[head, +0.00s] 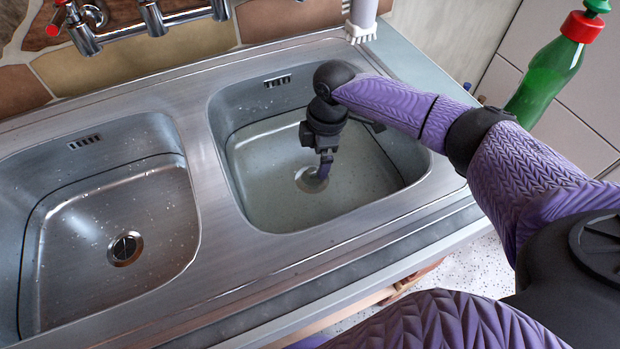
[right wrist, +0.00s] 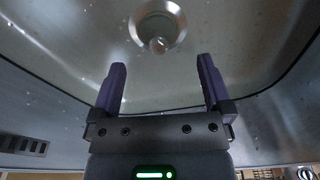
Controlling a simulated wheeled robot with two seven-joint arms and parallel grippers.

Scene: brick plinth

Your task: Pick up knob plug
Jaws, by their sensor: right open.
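The knob plug (right wrist: 160,44) sits at the drain of the right basin, a small shiny knob inside a round metal ring in the right wrist view. In the head view the drain ring (head: 308,184) shows, but my fingers largely cover the plug. My right gripper (head: 322,176) reaches down into the right basin above the drain. In the right wrist view its two purple fingers (right wrist: 161,72) are spread, with nothing between them. The knob lies beyond the fingertips, roughly centred between them. My left gripper is not in view.
The right basin (head: 235,110) seems to hold clear water. A divider (head: 215,185) separates it from the left basin (head: 75,215), which has its own drain (head: 125,248). Taps (head: 150,18) stand at the back. A green bottle (head: 545,80) and a white brush (head: 361,22) are nearby.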

